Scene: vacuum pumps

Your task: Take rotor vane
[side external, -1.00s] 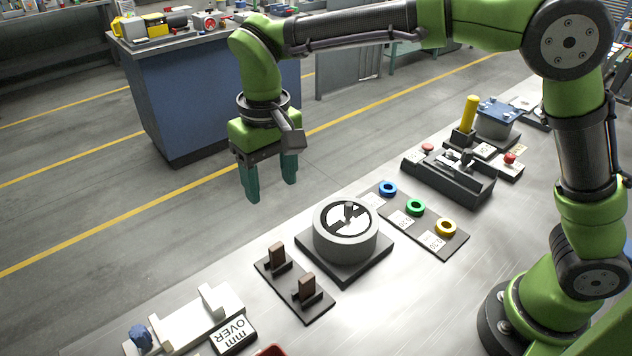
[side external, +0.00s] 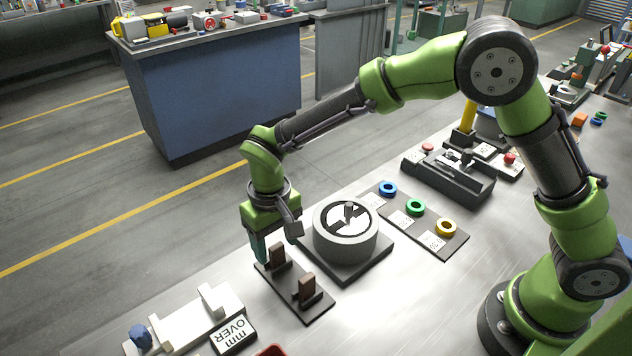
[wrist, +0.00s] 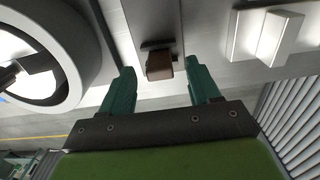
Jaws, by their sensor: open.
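Two brown rotor vanes stand upright on a dark plate (side external: 296,303): the back vane (side external: 278,255) and the front vane (side external: 307,288). My gripper (side external: 262,248) is low beside the back vane, fingers pointing down, partly hiding each other in the side view. In the wrist view my gripper (wrist: 160,78) is open, with one green finger on each side of a brown vane (wrist: 160,66). The vane sits between the fingertips with gaps on both sides.
The pump body is close to my gripper's right. A plate with blue, green and yellow rings (side external: 415,207) lies behind it. A white fixture (side external: 200,318) and a gauge marked "mm OVER" (side external: 233,335) stand at the front left.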

